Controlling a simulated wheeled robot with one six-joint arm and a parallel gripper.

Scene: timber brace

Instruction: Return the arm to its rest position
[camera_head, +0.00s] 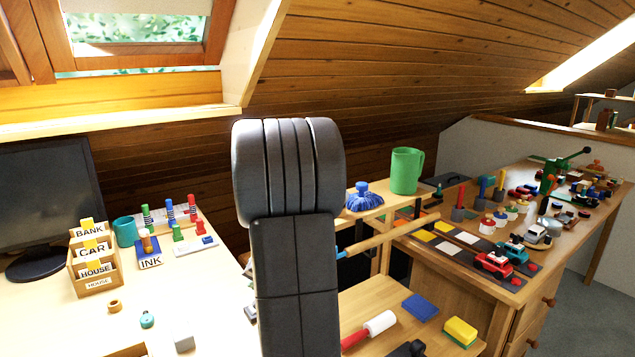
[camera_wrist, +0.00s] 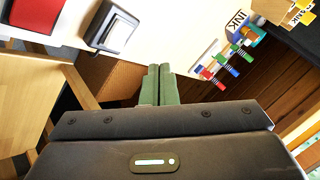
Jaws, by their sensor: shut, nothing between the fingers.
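My arm rises upright through the middle of the head view, a dark grey link with a thick rounded joint on top. My gripper is hidden behind it there. In the wrist view my gripper (camera_wrist: 159,86) shows as two green fingers, side by side and touching, with nothing between them. The fingers point toward the gap beside the white desk and touch nothing that I can see.
A white desk (camera_head: 214,270) at left bears a monitor (camera_head: 45,195) and a word-card box (camera_head: 92,258). A green mug (camera_head: 406,170) stands on a wooden stand right of my arm. A wooden bench (camera_head: 595,222) with toy cars lies farther right.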

